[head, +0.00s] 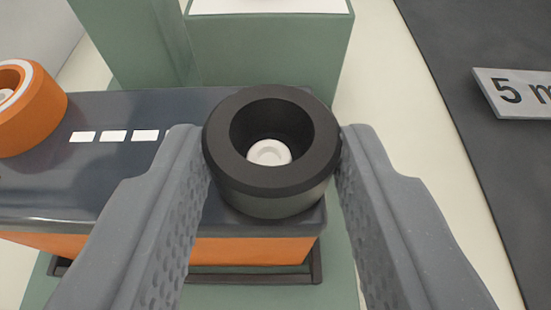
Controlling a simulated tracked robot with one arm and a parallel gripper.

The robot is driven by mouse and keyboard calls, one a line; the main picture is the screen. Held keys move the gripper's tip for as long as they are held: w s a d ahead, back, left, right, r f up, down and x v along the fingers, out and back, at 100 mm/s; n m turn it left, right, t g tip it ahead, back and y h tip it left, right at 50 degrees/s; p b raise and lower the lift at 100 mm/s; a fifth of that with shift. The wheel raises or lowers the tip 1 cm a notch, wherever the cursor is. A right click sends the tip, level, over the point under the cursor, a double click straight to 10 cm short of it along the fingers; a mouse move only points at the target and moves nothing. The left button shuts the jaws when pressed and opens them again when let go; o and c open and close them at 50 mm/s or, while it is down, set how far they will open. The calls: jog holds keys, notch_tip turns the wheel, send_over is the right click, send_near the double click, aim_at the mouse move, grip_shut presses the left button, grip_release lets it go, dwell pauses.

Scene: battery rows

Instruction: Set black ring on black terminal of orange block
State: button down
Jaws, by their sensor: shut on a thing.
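The black ring (228,165) is between the two fingers of my gripper (272,170), which is shut on it. The orange block has a dark grey top (110,185) and an orange front (225,250). The ring is over the right end of the block's top. A white round post top (268,152) shows through the ring's hole. I cannot tell whether the ring touches the block's top. The terminal's base is hidden by the ring. An orange ring (45,110) is at the left end of the block, around another white post.
Green blocks (265,55) stand behind the orange block, one with a white top. A grey plate marked "5 m" (515,93) lies at the right on a dark surface (445,45). A pale strip (385,95) beside the block is clear.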

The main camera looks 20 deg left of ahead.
jog(key=c, duration=0.9)
grip_release()
jog(key=shift+s+d+f, duration=0.1)
jog(key=shift+s+f, duration=0.05)
jog(key=shift+f, duration=0.55)
jog(key=shift+s+f, duration=0.1)
jog(key=shift+f, duration=0.2)
jog(key=w+r+p+v, duration=0.1)
jog(key=r+p+v, duration=0.1)
jog(key=v, duration=1)
jog(key=shift+s+r, duration=0.2)
